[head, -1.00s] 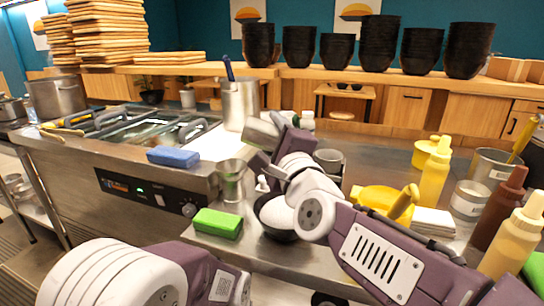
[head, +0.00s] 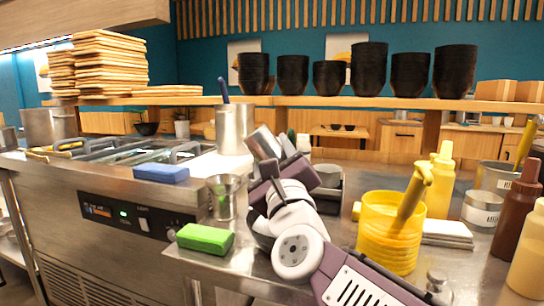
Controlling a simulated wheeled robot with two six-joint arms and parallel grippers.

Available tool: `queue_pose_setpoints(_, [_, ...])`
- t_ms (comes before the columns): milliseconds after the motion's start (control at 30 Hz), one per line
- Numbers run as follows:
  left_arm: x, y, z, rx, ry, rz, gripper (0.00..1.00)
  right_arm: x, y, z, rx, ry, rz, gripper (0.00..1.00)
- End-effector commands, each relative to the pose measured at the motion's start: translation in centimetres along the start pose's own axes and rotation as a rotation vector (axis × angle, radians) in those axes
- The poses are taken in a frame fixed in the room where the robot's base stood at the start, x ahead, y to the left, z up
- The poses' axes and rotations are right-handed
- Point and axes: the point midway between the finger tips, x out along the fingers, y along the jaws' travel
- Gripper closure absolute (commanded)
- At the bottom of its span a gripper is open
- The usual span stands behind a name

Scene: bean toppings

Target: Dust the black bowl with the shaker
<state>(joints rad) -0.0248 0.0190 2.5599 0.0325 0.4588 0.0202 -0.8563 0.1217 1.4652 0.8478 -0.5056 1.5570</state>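My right gripper (head: 272,165) is above the steel counter, pointing away from me. It appears shut on a grey metal shaker (head: 267,143), which is tilted; the fingers hide part of it. The black bowl (head: 262,239) is on the counter below and mostly hidden behind my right wrist, so its contents cannot be seen. My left gripper is out of view.
A green sponge (head: 205,239) and a steel cup (head: 223,198) stand left of the arm. A yellow tub (head: 388,237) with a yellow handle and sauce bottles (head: 517,207) crowd the right. Black bowl stacks (head: 368,70) line the back shelf (head: 330,101).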

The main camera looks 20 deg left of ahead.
Motion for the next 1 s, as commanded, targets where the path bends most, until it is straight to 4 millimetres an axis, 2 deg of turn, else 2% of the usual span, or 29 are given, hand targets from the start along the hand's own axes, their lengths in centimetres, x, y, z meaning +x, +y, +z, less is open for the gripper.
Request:
queue_pose_setpoints(33, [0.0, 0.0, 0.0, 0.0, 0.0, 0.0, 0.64, 0.0, -0.1, 0.0, 0.0, -0.001, -0.001, 0.7])
queue_pose_setpoints(67, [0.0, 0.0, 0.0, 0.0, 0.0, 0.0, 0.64, 0.0, 0.0, 0.0, 0.0, -0.001, -0.001, 0.76])
queue_pose_setpoints(267, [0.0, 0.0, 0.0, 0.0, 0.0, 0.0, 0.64, 0.0, -0.1, 0.1, -0.001, -0.001, -0.001, 0.76])
queue_pose_setpoints(333, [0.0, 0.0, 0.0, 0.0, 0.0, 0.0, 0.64, 1.0, -2.4, 2.8, 0.011, -0.01, -0.009, 0.76])
queue_pose_setpoints(433, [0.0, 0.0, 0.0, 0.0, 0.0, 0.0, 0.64, 1.6, -3.1, 3.9, 0.003, -0.003, 0.0, 0.76])
queue_pose_setpoints(500, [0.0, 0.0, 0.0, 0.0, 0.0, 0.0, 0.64, 1.3, -2.5, 3.0, -0.006, 0.005, 0.004, 0.76])
queue_pose_setpoints(600, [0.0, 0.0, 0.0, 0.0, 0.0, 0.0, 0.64, 0.0, 0.1, -0.1, -0.01, 0.006, 0.006, 0.76])
queue_pose_setpoints(700, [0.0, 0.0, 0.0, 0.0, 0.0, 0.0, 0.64, 0.2, -0.5, 0.5, 0.001, -0.002, -0.005, 0.76])
queue_pose_setpoints(767, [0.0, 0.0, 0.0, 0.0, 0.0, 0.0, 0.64, 1.1, -2.5, 3.0, 0.009, -0.008, -0.009, 0.76])
queue_pose_setpoints(833, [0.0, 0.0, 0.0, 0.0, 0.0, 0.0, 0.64, 1.6, -3.1, 3.9, 0.004, -0.004, -0.002, 0.76])
queue_pose_setpoints(900, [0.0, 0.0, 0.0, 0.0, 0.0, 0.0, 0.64, 1.5, -2.9, 3.6, -0.002, 0.001, 0.002, 0.76])
queue_pose_setpoints(1000, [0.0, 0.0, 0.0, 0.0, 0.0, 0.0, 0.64, 0.2, -0.2, 0.3, -0.012, 0.008, 0.008, 0.76])
